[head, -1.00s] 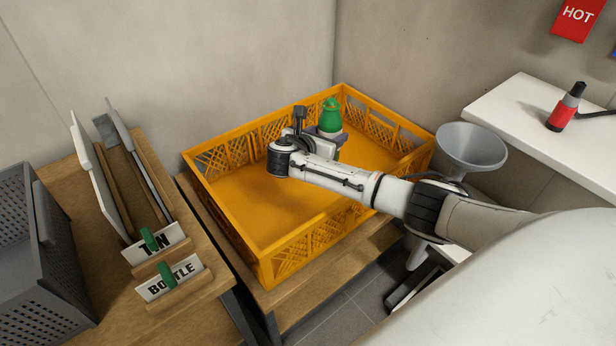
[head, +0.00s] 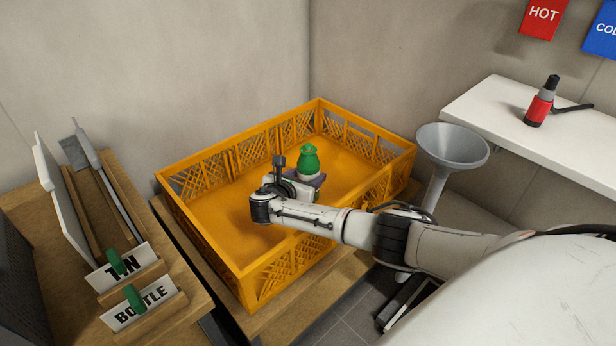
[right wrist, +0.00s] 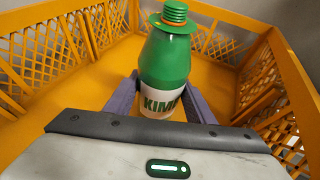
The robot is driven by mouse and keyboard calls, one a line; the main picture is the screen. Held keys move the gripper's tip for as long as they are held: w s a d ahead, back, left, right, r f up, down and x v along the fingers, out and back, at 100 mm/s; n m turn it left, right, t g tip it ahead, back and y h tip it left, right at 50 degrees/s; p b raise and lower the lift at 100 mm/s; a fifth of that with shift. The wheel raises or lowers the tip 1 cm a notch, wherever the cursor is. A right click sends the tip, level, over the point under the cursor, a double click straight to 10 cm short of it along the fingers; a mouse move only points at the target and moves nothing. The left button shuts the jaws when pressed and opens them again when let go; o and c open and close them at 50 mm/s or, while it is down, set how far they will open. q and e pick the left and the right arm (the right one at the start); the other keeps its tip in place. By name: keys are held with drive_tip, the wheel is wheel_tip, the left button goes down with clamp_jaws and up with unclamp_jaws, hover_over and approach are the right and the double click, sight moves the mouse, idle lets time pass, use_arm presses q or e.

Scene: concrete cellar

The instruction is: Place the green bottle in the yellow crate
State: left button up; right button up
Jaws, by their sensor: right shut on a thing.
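The green bottle (head: 309,163) is upright inside the yellow crate (head: 262,262), toward its right side. In the right wrist view the bottle (right wrist: 165,62) has a white label and a threaded neck. My right gripper (head: 310,181) is shut on the bottle's lower part, with a purple finger on each side of it (right wrist: 160,100). The right arm reaches over the crate's near right wall. The crate (right wrist: 75,40) surrounds the bottle in the wrist view. The fingers hide whether the bottle's base touches the crate floor. My left gripper is not in view.
The crate stands on a wooden bench (head: 290,312). A rack with signs reading TIN (head: 122,265) and BOTTLE (head: 140,306) is at the left. A grey funnel (head: 452,146) and a white shelf (head: 520,118) with a red bottle (head: 541,103) are at the right.

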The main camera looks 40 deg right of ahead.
drive_tip(key=o, duration=1.3)
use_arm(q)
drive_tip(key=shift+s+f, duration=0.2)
use_arm(e)
drive_tip(key=shift+a+r, duration=0.1)
drive_tip(key=shift+r, duration=0.05)
use_arm(q)
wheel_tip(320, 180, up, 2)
drive_tip(key=p, duration=0.4)
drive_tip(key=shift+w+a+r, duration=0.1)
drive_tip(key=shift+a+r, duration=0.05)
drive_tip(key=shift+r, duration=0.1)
use_arm(e)
drive_tip(key=v, duration=1.1)
drive_tip(key=shift+s+a+r, duration=0.2)
drive_tip(key=shift+s+a, duration=0.05)
drive_tip(key=shift+a, duration=0.05)
